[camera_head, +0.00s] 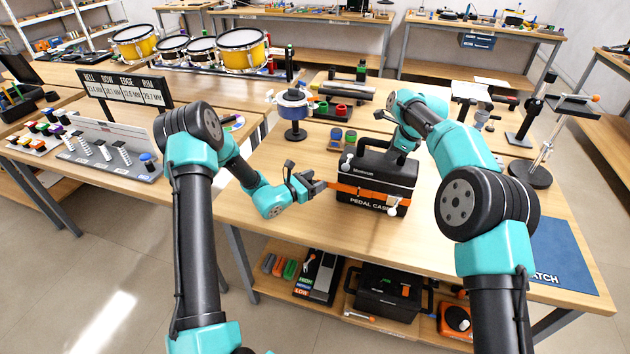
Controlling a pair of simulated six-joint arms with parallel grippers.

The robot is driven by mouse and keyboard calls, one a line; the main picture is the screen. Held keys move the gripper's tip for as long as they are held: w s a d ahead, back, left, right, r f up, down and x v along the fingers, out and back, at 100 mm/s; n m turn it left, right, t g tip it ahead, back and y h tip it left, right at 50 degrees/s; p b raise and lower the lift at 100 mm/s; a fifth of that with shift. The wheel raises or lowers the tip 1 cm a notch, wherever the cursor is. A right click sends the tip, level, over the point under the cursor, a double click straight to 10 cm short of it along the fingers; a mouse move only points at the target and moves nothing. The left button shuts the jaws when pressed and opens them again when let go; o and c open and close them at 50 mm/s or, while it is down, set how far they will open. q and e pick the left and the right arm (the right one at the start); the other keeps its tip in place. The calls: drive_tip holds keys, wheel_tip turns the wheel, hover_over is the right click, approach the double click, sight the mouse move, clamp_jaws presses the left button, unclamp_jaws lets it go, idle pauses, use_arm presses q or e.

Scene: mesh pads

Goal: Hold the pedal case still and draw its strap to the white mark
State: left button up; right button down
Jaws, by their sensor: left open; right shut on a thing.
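The black pedal case (374,176) stands upright on the wooden table, with "PEDAL CASE" lettered on its front. An orange strap (366,193) runs across its front, with its left end at the case's left side. White knob-like pieces show on the case, but I cannot make out the white mark clearly.
A blue mat (562,258) lies at the right front, and a black stand (530,174) rises at the right. The table in front of the case is clear.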

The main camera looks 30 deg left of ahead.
use_arm(q)
drive_tip(key=v, duration=1.2)
use_arm(e)
drive_tip(key=shift+s+f, duration=0.1)
drive_tip(key=shift+f, duration=0.35)
use_arm(q)
drive_tip(key=shift+w, duration=0.1)
use_arm(e)
drive_tip(key=c, duration=0.8)
unclamp_jaws()
drive_tip(key=shift+r, duration=0.25)
drive_tip(key=shift+f, duration=0.1)
drive_tip(key=w+v, duration=0.1)
drive_tip(key=v, duration=1.1)
drive_tip(key=shift+s+r, duration=0.2)
drive_tip(key=shift+s, duration=0.15)
drive_tip(key=shift+d, duration=0.1)
